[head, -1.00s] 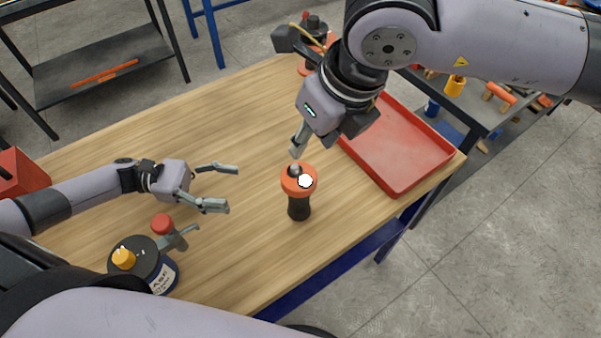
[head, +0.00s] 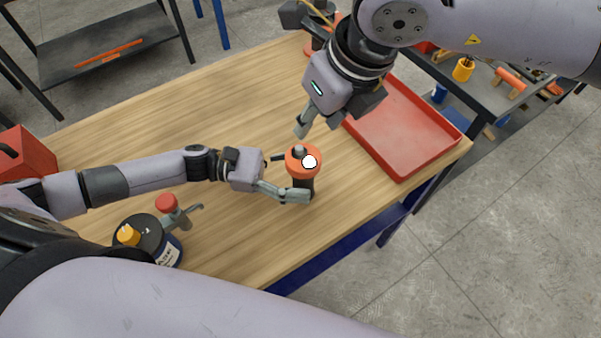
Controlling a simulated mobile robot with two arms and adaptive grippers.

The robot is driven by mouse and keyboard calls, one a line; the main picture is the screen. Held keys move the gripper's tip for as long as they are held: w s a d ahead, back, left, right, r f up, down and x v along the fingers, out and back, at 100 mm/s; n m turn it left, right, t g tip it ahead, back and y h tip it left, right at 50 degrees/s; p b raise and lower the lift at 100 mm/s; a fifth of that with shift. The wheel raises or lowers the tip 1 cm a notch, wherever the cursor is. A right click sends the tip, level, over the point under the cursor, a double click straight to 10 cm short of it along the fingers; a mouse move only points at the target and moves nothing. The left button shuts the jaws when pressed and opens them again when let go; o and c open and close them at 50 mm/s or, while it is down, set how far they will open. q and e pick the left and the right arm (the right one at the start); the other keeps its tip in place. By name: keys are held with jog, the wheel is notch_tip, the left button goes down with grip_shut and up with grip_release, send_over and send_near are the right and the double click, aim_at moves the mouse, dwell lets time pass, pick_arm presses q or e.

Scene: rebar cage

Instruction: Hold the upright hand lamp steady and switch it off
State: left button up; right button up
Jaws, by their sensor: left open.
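The hand lamp (head: 303,172) stands upright on the wooden table, with an orange head and a dark body. A white round spot shows bright on its head, beside a small dark grey knob (head: 299,151). My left gripper (head: 288,178) is open at the lamp's body, one finger in front of it and the other partly hidden behind it. I cannot tell whether the fingers touch it. My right gripper (head: 301,130) is above and behind the lamp, its fingertips together, pointing down near the knob with a small apparent gap.
A red tray (head: 400,130) lies to the right of the lamp. A red box (head: 25,155) is at the left edge. The table's middle back (head: 200,105) is clear.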

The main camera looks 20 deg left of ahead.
pick_arm(q)
grip_shut()
pick_arm(e)
grip_shut()
dwell(1.0)
dwell(0.8)
dwell(0.5)
